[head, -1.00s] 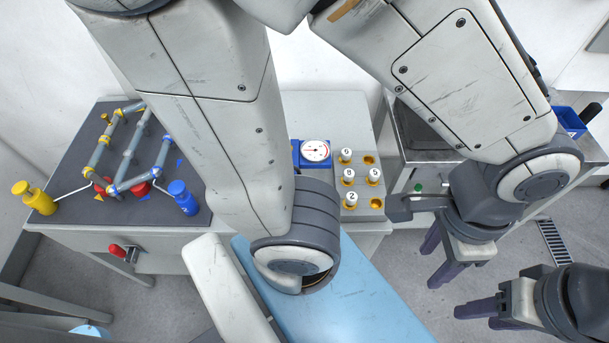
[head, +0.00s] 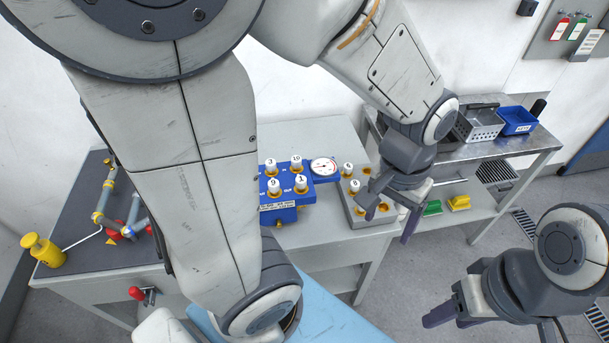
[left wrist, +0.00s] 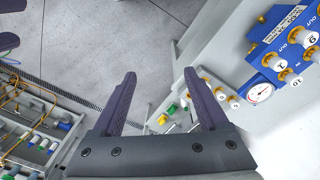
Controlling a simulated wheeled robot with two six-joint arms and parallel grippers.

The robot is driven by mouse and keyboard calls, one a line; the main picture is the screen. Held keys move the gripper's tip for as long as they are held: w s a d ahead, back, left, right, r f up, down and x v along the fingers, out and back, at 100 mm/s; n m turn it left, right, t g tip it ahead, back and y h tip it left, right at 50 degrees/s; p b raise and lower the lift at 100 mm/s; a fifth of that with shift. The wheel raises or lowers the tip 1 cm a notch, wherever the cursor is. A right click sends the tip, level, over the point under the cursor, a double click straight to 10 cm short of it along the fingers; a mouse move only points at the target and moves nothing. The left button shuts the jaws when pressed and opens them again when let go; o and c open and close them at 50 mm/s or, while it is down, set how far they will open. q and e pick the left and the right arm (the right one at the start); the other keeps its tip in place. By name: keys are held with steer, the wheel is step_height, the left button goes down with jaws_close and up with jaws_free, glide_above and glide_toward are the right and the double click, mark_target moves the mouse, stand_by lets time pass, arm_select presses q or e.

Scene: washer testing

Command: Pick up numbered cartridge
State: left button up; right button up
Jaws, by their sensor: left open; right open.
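Numbered white-capped cartridges (head: 355,185) with gold bases stand in a small grey rack (head: 352,213) at the bench's right end. They also show in the left wrist view (left wrist: 220,95), to the right of my fingers; their numbers are too small to read surely. My left gripper (head: 388,218) is open and empty at the rack's right side, partly hiding it. Its fingers also show in the left wrist view (left wrist: 160,75), apart with nothing between. My right gripper (head: 443,312) is open and empty at the lower right, away from the bench.
A blue block (head: 284,205) with cartridges 3, 10, 9 and 1 and a gauge (head: 323,167) stands left of the rack. A metal side table (head: 450,153) holds a basket (head: 478,124) and blue bin (head: 518,121). Green (head: 432,208) and yellow (head: 459,202) items lie on its lower shelf.

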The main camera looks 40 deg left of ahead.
arm_select(q)
steer(key=w+a+f+n, duration=0.1)
steer(key=a+n, duration=0.3)
steer(key=a, duration=0.4)
steer(key=w+a+f+n+p, duration=0.1)
steer(key=w+a+n, duration=0.3)
steer(key=a, duration=0.4)
steer(key=w+a+f+n, duration=0.2)
steer(key=a+n, duration=0.3)
steer(key=a, duration=0.4)
steer(key=shift+w+a+f+n+y+p, duration=0.1)
steer(key=shift+w+f+n+y+p, duration=0.1)
steer(key=shift+f+n+y+p, duration=0.15)
glide_above(301, 178)
step_height(301, 178, down, 4)
steer(key=shift+f+p, duration=0.15)
steer(key=shift+p, duration=0.3)
step_height(301, 178, down, 5)
steer(key=shift+s+p, duration=0.15)
steer(key=shift+p, duration=0.85)
steer(key=shift+f, duration=0.5)
jaws_close()
